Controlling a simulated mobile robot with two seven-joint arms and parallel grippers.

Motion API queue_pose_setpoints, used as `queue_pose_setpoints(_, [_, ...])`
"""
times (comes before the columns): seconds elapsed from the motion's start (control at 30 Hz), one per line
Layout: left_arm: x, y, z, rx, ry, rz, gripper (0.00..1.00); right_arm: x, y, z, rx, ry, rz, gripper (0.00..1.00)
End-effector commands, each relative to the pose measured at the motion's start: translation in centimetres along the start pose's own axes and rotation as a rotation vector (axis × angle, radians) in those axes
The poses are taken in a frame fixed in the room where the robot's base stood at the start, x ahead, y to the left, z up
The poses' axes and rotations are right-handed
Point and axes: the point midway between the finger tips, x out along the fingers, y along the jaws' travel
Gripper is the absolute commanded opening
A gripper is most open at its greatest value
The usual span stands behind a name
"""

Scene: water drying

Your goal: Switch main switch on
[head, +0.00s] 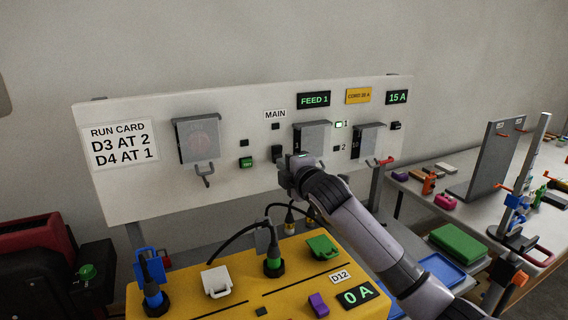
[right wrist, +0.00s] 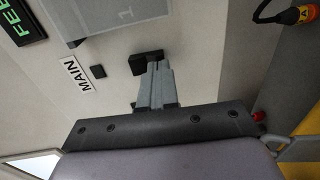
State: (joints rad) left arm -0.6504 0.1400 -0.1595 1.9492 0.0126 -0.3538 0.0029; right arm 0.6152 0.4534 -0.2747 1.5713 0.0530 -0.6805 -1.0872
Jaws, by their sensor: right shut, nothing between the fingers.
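The white panel (head: 225,170) carries a MAIN label (head: 275,114), which also shows in the right wrist view (right wrist: 78,75). Below the label are a small dark square (head: 276,126) and the black main switch block (head: 276,151). My right gripper (head: 285,166) is shut and empty, just below the block in the head view. In the right wrist view its closed fingertips (right wrist: 154,68) are right at the black block (right wrist: 146,61) and cover part of it. I cannot tell whether they touch. My left gripper is not in view.
Covered switches stand left (head: 199,140) and right (head: 315,138) of the main switch. FEED 1 (head: 314,99) and 15 A (head: 396,97) displays are lit. A yellow box (head: 205,306) with plugs and cables lies below. A cluttered table (head: 468,210) stands at right.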

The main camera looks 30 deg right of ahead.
Motion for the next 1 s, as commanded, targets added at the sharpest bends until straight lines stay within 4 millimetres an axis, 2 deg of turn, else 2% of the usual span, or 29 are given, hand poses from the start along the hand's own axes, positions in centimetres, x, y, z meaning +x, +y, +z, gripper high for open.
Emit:
queue_pose_setpoints(0.2, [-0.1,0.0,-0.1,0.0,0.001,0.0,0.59,0.7,0.0,0.0,0.0,0.0,0.0,0.0])
queue_pose_setpoints(0.57, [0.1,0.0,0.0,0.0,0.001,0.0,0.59,0.7,-0.1,0.0,0.0,0.0,0.003,0.0])
queue_pose_setpoints(0.8, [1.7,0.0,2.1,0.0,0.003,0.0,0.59,1.3,-0.9,0.0,0.002,-0.003,0.078,0.0])
queue_pose_setpoints(0.83, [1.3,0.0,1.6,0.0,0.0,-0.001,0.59,1.2,-0.2,0.1,0.002,-0.003,0.075,0.0])
queue_pose_setpoints(1.0, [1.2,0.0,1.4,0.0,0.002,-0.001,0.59,1.1,-0.1,0.1,0.001,-0.003,0.072,0.0])
